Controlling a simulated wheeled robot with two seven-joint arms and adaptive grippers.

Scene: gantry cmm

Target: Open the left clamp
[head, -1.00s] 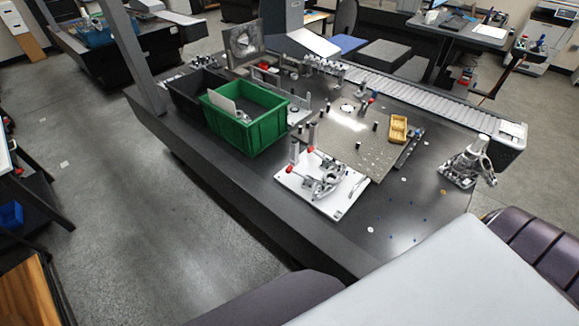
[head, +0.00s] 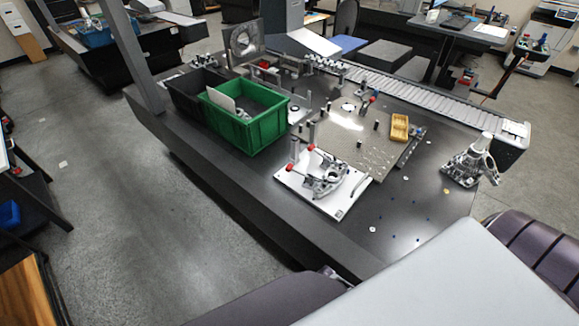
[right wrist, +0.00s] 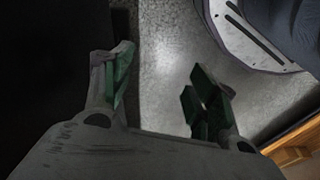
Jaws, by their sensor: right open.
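A white fixture plate (head: 345,208) lies on the dark table and carries a silver casting (head: 328,182). My right gripper (right wrist: 160,75) is open and empty above the grey floor in the right wrist view. My left gripper's fingers are not visible; only part of that arm shows at the bottom of the head view.
A green bin (head: 250,135) and a black bin (head: 185,98) stand left of the fixture. A silver stand (head: 470,162) is at the right. The table's front edge runs before the fixture.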

